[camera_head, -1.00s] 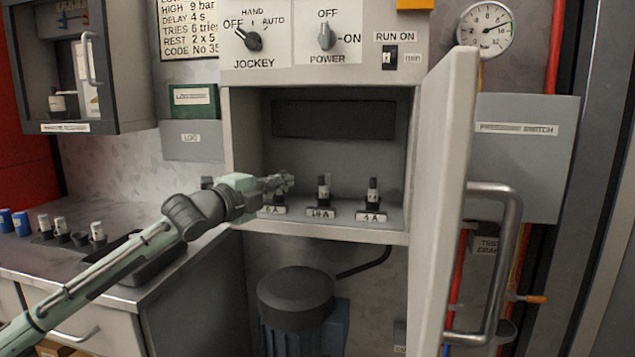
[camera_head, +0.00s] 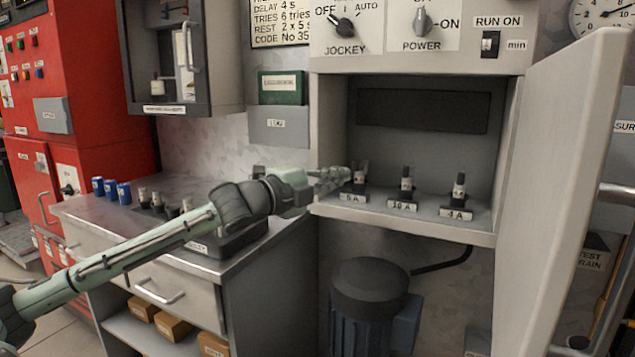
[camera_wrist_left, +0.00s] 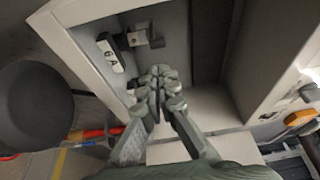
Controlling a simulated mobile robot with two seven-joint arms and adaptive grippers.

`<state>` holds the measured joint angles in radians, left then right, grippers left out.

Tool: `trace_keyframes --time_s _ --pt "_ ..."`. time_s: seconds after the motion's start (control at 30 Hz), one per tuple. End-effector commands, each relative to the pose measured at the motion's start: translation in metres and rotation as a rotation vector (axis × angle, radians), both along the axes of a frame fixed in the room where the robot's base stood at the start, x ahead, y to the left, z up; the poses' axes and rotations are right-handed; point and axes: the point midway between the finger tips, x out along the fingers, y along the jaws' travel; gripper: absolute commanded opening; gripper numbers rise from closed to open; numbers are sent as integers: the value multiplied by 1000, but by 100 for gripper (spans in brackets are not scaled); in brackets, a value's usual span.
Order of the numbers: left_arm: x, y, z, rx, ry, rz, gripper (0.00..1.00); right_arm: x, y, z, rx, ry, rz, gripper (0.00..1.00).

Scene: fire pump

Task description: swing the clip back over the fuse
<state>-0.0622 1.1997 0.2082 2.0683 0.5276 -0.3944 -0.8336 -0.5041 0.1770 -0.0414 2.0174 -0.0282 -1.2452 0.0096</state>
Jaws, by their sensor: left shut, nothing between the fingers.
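Three fuses stand upright in dark holders on the cabinet floor: the left one (camera_head: 361,177) behind the 6 A label, the middle one (camera_head: 407,183) behind the 10 A label and the right one (camera_head: 459,189) behind the 4 A label. My left gripper (camera_head: 343,173) is shut and empty, just left of the 6 A fuse, partly covering its holder. In the left wrist view, the closed fingers (camera_wrist_left: 160,80) are apart from the pale fuse (camera_wrist_left: 137,39). A dark piece, possibly the clip (camera_wrist_left: 156,38), shows at its end. My right gripper is out of view.
The open cabinet door (camera_head: 565,190) stands on the right. A shelf edge (camera_head: 400,226) runs below the fuses, with a dark motor (camera_head: 370,290) beneath. A counter (camera_head: 185,190) holds more fuses and blue cylinders to the left.

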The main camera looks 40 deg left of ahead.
Motion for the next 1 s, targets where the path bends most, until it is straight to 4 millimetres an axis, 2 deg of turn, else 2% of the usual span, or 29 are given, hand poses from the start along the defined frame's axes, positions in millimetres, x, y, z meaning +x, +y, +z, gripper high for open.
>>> trace_keyframes --time_s 0.5,1.0 --pt "-48 8 -2 -3 2 3 0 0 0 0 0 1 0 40" --pt "-54 10 -1 -1 1 4 0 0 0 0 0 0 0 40"
